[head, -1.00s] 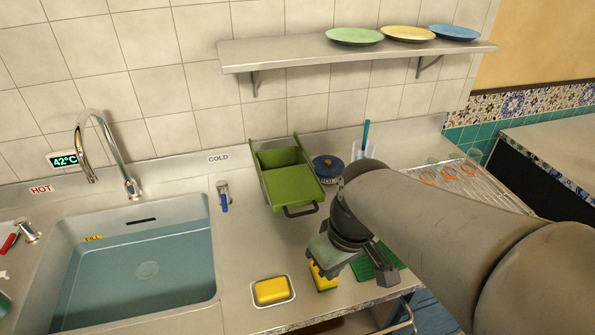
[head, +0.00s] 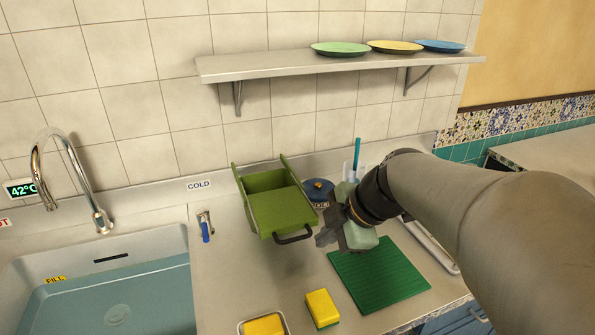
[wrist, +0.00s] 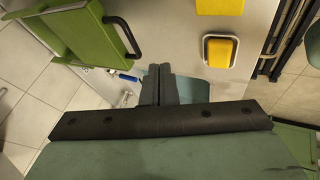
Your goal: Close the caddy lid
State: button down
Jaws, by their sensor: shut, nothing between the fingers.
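The green caddy (head: 282,212) stands on the counter against the back wall, with two raised side arms at its rear. A green panel lies within it; whether this is the lid, and how far open, I cannot tell. A dark handle (head: 294,236) sticks out at its front. In the wrist view the caddy (wrist: 78,25) is at upper left, with its handle (wrist: 122,38) beside it. My gripper (head: 324,238) is shut and empty, just right of the handle in the head view. In the wrist view its fingertips (wrist: 159,70) are together, apart from the handle.
A blue round pot (head: 318,190) stands right of the caddy, partly behind my arm. A green mat (head: 378,278), a yellow sponge (head: 322,307) and a sponge dish (head: 263,325) lie in front. The sink (head: 110,290) is left. A shelf (head: 280,66) with plates hangs above.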

jog(key=w+a+f+p, duration=0.1)
jog(key=w+a+f, duration=0.3)
jog(key=w+f, duration=0.1)
jog(key=shift+w+f+p, duration=0.25)
jog(key=shift+f+p, duration=0.05)
jog(key=shift+f, duration=0.25)
